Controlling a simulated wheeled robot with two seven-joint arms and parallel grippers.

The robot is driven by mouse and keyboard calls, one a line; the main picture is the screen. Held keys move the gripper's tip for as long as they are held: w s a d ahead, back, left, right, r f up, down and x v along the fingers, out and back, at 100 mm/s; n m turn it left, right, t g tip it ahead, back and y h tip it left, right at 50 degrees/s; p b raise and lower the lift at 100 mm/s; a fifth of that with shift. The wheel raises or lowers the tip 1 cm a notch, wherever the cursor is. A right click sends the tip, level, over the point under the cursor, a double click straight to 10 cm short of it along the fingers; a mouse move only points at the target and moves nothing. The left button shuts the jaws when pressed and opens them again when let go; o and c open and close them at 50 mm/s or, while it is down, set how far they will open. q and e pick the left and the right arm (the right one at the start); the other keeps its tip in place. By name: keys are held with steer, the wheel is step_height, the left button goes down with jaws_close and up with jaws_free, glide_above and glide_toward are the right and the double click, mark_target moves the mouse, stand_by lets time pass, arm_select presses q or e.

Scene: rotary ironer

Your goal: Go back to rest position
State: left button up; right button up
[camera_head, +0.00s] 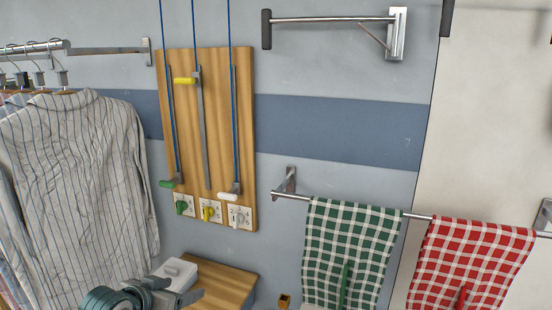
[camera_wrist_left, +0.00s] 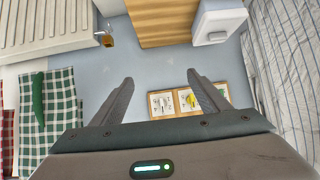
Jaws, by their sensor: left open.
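My left gripper (camera_head: 178,295) is at the bottom edge of the head view, partly cut off, in front of a wooden shelf with a white box. In the left wrist view its two dark fingers (camera_wrist_left: 160,78) are spread apart with nothing between them. Beyond them are the blue-grey wall and the numbered cards (camera_wrist_left: 187,101) of the lever board. My right gripper shows in neither view.
A wooden board with sliding levers (camera_head: 220,120) hangs on the wall. A striped shirt (camera_head: 75,180) hangs at left. Green (camera_head: 350,250) and red (camera_head: 470,262) checked cloths hang on a rail at right. The wooden shelf (camera_head: 228,285) and white box (camera_head: 176,272) are low down.

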arm_select(q)
steer(key=s+d+f+g+y, duration=0.1)
steer(key=s+d+f+g, duration=0.15)
steer(key=s+f, duration=1.4)
steer(key=s+f+n+g+y, duration=0.1)
steer(key=s+f+g, duration=0.15)
steer(key=s, duration=0.95)
steer(key=s+f+n+g+y, duration=0.15)
steer(key=s+f, duration=0.25)
steer(key=s, duration=0.8)
step_height(320, 180, down, 28)
steer(key=m+g+b, duration=0.1)
steer(key=g, duration=0.1)
steer(key=s+a+f, duration=0.2)
steer(key=s+f, duration=0.7)
steer(key=f, duration=0.1)
steer(key=s+a+f+g+b, duration=0.1)
steer(key=s+a+f, duration=0.1)
steer(key=s+f, duration=0.7)
steer(key=shift+s+f+b, duration=0.3)
steer(key=shift+s+f, duration=0.05)
steer(key=shift+f, duration=0.6)
